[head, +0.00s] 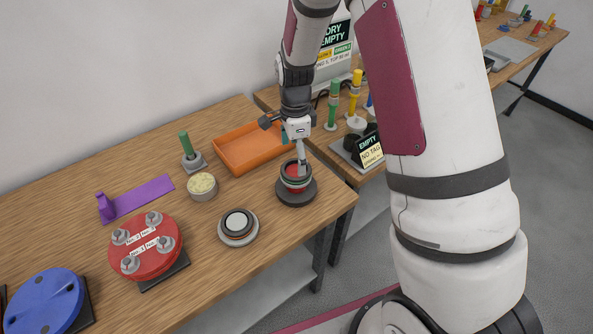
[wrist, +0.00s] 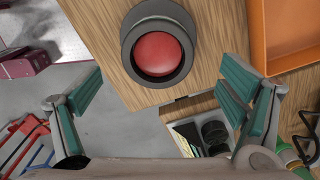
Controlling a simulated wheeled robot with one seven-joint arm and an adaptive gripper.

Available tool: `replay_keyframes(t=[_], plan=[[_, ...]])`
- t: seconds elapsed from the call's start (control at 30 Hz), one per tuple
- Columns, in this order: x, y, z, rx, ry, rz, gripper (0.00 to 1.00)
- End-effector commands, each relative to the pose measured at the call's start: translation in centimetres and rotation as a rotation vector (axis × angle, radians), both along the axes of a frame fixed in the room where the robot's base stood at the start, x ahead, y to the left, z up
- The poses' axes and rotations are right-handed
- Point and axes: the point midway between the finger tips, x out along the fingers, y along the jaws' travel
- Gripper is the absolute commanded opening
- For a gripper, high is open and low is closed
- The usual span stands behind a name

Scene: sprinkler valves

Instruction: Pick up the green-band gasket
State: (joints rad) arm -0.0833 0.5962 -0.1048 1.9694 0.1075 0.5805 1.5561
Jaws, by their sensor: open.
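A dark round stand (head: 297,193) with a red centre sits near the right end of the wooden table. The wrist view shows it as a thick dark ring (wrist: 131,62) around a red dome (wrist: 158,54). My gripper (head: 301,160) is over this stand in the head view, hiding part of it. In the wrist view my gripper (wrist: 160,78) is open, with teal pads wide apart and nothing between them. A dark ring with a pale centre (head: 238,223) lies on a grey disc to the left.
An orange tray (head: 254,148) lies behind the stand. A cup of yellowish stuff (head: 202,186), a green-handled tool (head: 187,146), a purple piece (head: 148,195), a red flange (head: 145,250) and a blue disc (head: 45,300) spread leftward. The table's front edge is close to the stand.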

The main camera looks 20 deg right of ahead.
Motion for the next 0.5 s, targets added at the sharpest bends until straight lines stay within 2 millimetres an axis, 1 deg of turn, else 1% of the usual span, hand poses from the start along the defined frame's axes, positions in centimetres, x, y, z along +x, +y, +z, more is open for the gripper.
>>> replay_keyframes(t=[0.1,0.3,0.4,0.5], plan=[[-0.5,-0.1,-1.5,-0.001,0.005,0.0,0.9],[-0.4,-0.1,-3.8,0.0,0.002,0.0,0.9],[-0.4,-0.1,-4.4,0.0,0.002,0.0,0.9],[-0.3,-0.1,-4.6,0.0,0.001,0.0,0.9]])
